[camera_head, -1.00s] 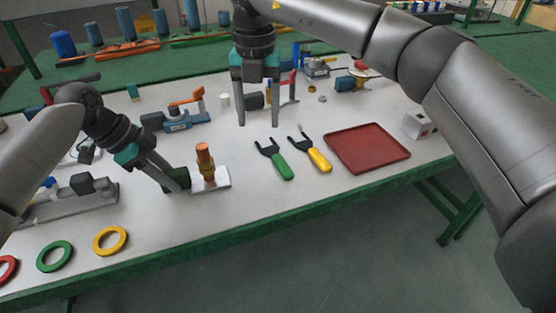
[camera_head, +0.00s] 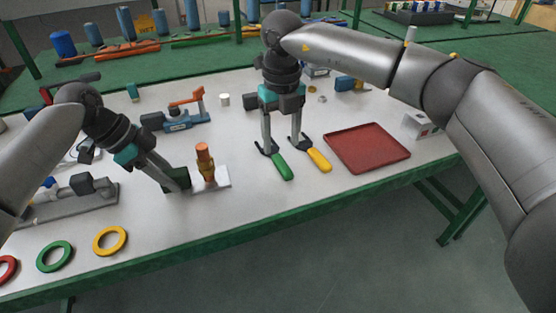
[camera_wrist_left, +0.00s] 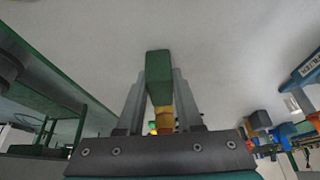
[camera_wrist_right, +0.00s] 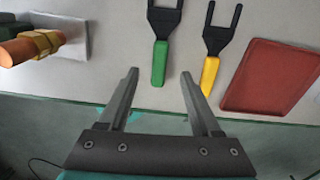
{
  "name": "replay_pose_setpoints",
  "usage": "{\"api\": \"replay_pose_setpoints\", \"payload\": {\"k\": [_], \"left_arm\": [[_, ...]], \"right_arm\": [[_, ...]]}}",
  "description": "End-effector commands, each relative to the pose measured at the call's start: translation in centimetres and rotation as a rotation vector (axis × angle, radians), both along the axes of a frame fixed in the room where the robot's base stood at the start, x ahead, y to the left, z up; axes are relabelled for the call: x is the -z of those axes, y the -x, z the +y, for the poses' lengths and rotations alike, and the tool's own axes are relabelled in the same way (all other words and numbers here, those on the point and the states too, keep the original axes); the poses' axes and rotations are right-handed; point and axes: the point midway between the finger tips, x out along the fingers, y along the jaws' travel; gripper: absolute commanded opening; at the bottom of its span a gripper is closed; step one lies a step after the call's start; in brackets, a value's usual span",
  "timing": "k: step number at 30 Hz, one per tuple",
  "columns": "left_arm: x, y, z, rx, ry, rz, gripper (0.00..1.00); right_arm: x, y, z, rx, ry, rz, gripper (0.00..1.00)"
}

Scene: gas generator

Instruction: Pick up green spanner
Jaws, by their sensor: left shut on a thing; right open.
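The green spanner (camera_head: 280,163), with a green handle and a dark forked head, lies on the white table. It also shows in the right wrist view (camera_wrist_right: 159,62), its handle pointing towards my right gripper. My right gripper (camera_head: 283,147) is open and empty, fingers pointing down by the spanners' heads. In the right wrist view my right gripper (camera_wrist_right: 158,76) has the green handle between and beyond its fingertips, with no visible grip. My left gripper (camera_head: 180,184) is shut on a dark green block (camera_wrist_left: 158,75), close beside an orange and yellow fitting (camera_head: 205,161).
A yellow-handled spanner (camera_head: 318,158) lies just right of the green one. A red tray (camera_head: 372,148) is further right. The fitting stands on a white plate (camera_head: 222,177). A green ring (camera_head: 54,257) and a yellow ring (camera_head: 110,241) lie at the front left.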

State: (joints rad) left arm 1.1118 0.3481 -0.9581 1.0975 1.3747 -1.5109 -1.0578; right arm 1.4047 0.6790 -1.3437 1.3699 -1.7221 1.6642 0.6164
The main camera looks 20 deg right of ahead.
Motion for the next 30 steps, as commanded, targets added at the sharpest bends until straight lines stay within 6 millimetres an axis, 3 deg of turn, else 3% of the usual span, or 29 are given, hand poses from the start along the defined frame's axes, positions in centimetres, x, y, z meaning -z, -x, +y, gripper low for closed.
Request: {"api": "replay_pose_setpoints", "payload": {"k": [12,21,30], "left_arm": [[0.0,0.0,0.0,0.0,0.001,0.0,0.0],[0.0,0.0,0.0,0.0,0.001,0.0,0.0],[0.0,0.0,0.0,0.0,0.001,0.0,0.0]], "right_arm": [[5.0,-0.2,0.0,0.003,0.001,0.0,0.65],[5.4,-0.2,0.1,0.002,0.001,-0.001,0.64],[5.3,-0.2,0.1,0.002,0.0,-0.001,0.3]]}}
